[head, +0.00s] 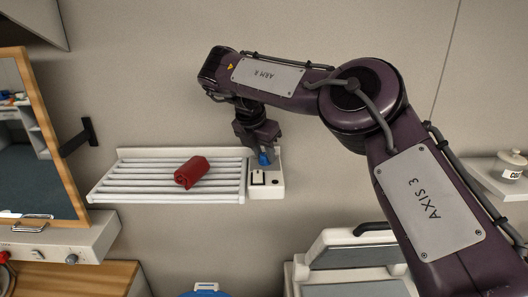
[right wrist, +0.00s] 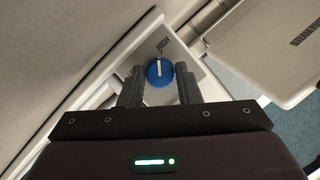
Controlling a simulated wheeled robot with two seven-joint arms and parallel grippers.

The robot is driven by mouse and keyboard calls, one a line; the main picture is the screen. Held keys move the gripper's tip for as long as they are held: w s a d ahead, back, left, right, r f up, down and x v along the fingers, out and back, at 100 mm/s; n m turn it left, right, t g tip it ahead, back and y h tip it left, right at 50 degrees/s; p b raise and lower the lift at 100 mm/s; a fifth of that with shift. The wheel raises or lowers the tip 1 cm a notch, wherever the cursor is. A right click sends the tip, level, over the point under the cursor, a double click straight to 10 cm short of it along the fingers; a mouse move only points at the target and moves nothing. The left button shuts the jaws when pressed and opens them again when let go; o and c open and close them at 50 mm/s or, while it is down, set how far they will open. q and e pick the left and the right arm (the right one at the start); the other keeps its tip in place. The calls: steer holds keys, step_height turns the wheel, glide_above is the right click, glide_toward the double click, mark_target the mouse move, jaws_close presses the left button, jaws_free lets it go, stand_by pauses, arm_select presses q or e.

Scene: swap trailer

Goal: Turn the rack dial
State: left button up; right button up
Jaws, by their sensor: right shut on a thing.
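The rack (head: 123,185) is a white slatted shelf on the wall in the head view. A white control box (head: 270,187) sits at its right end. The blue dial (head: 265,159) is on this box, partly covered by my right gripper (head: 262,152). In the right wrist view the dial (right wrist: 160,72) shows a white pointer line, with the word HIGH beside it. The two dark fingers of my right gripper (right wrist: 160,78) stand on either side of the dial, shut on it. My left gripper is in neither view.
A rolled red cloth (head: 192,172) lies on the slats. A wood-framed mirror (head: 40,140) is at the left above a counter with knobs. A shelf with a white lidded jar (head: 509,166) is at the right. A white appliance (head: 345,262) stands below.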

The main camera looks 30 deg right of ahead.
steer(key=shift+m, duration=0.6)
steer(key=shift+f+m+g, duration=0.1)
steer(key=shift+m+g, duration=0.2)
steer(key=o, duration=1)
steer(key=shift+c, duration=0.2)
